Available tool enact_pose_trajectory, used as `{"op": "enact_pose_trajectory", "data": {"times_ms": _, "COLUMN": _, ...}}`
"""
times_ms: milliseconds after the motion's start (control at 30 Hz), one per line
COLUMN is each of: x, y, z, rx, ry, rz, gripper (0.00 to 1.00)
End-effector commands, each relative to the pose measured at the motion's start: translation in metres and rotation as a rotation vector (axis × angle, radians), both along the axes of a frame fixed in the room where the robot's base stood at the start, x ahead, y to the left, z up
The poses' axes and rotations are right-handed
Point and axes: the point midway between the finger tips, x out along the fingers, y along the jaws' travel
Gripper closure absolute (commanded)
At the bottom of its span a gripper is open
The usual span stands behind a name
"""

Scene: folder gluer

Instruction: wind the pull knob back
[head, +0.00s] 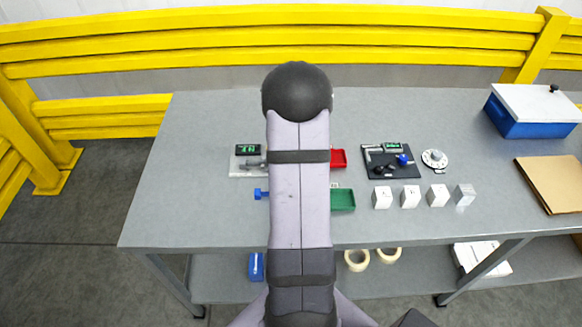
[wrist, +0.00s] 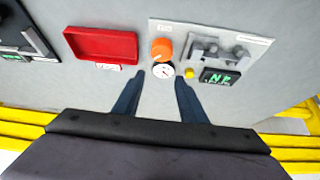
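An orange round knob (wrist: 161,49) stands on a light grey plate (wrist: 170,28) in the wrist view. A small white dial gauge (wrist: 163,70) sits beside it, with a yellow button (wrist: 189,73) to the gauge's right. Which part is the pull knob I cannot tell for sure; the orange knob is the most knob-like part here. My gripper (wrist: 160,78) is open, its two dark blue fingers apart, with the gauge showing between the tips and the orange knob just beyond. Nothing is held. In the head view my arm hides the gripper and the orange knob.
The plate also carries a grey clamp-like fixture (wrist: 218,52) and a green-lit display (wrist: 219,77). A red tray (wrist: 102,44) lies left of the knob. In the head view, a green tray (head: 342,199), black fixture (head: 375,172), dial (head: 434,159) and white blocks stand right of my arm.

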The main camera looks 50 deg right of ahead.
Motion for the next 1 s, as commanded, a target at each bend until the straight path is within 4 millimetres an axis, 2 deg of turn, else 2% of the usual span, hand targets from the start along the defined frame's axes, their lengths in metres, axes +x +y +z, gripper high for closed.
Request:
{"op": "enact_pose_trajectory", "data": {"times_ms": 33, "x": 0.004, "y": -0.004, "z": -0.006, "rx": -0.018, "ry": -0.02, "rz": -0.002, "gripper": 0.62}}
{"op": "enact_pose_trajectory", "data": {"times_ms": 133, "x": 0.004, "y": -0.004, "z": 0.009, "rx": -0.024, "ry": -0.029, "rz": -0.009, "gripper": 0.62}}
{"op": "enact_pose_trajectory", "data": {"times_ms": 200, "x": -0.005, "y": 0.004, "z": 0.018, "rx": 0.016, "ry": 0.01, "rz": -0.01, "gripper": 0.62}}
{"op": "enact_pose_trajectory", "data": {"times_ms": 300, "x": -0.016, "y": 0.015, "z": 0.009, "rx": 0.065, "ry": 0.062, "rz": -0.008, "gripper": 0.62}}
{"op": "enact_pose_trajectory", "data": {"times_ms": 467, "x": -0.022, "y": 0.021, "z": 0.006, "rx": 0.089, "ry": 0.09, "rz": -0.003, "gripper": 0.62}}
{"op": "enact_pose_trajectory", "data": {"times_ms": 733, "x": -0.019, "y": 0.018, "z": -0.004, "rx": 0.09, "ry": 0.092, "rz": -0.001, "gripper": 0.62}}
{"op": "enact_pose_trajectory", "data": {"times_ms": 1000, "x": -0.011, "y": 0.009, "z": -0.032, "rx": 0.09, "ry": 0.091, "rz": -0.002, "gripper": 0.62}}
